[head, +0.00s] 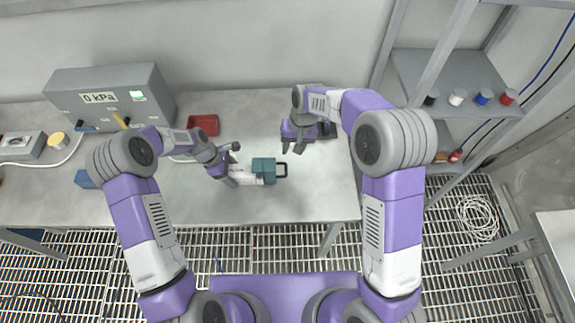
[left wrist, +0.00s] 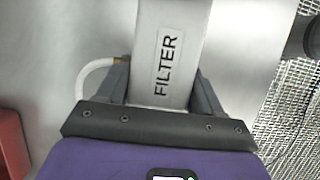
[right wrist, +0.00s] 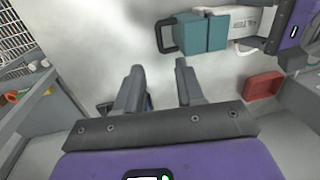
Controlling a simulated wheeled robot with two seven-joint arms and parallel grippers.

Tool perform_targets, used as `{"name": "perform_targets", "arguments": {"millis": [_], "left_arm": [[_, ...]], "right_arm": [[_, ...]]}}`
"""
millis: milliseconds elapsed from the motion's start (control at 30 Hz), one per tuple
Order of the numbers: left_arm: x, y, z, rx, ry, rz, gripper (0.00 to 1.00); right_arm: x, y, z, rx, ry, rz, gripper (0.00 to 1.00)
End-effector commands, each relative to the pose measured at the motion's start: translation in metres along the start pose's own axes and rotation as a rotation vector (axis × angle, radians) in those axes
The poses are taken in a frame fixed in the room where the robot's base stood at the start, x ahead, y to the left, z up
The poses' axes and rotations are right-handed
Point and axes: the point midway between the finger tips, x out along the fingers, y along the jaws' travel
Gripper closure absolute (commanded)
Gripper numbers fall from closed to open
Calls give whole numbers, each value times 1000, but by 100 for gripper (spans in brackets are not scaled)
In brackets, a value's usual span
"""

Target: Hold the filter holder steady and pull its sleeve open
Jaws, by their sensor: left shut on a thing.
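The filter holder (head: 246,174) lies on the bench, a pale body with a FILTER label that shows in the left wrist view (left wrist: 165,65). Its teal sleeve (head: 264,166) is at the right end, with a dark loop handle (head: 281,170). The sleeve and handle also show in the right wrist view, the sleeve at the top (right wrist: 205,33). My left gripper (head: 230,170) is shut on the pale body, one finger on each side. My right gripper (right wrist: 157,85) is open and empty, above the bench to the right of and behind the handle, apart from it.
A red tray (head: 203,124) sits behind the holder. A grey box with a 0 kPa display (head: 110,92) stands at the back left. A shelf with several coloured caps (head: 455,80) is at the right.

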Motion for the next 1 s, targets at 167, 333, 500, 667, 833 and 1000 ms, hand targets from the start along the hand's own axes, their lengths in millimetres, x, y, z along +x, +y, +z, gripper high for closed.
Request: {"name": "perform_targets", "arguments": {"millis": [167,333,500,667,833,1000], "left_arm": [[0,0,0,1,1,-2,70],[0,-1,0,1,0,-2,70],[0,-1,0,1,0,-2,70],[0,-1,0,1,0,-2,70],[0,-1,0,1,0,-2,70],[0,-1,0,1,0,-2,70]], "right_arm": [[34,1,2,3,-6,2,62],[69,1,1,4,-5,1,62],[95,1,1,5,-3,-1,62],[108,1,1,6,-2,-1,62],[110,1,0,6,0,-2,62],[110,1,0,6,0,-2,64]]}}
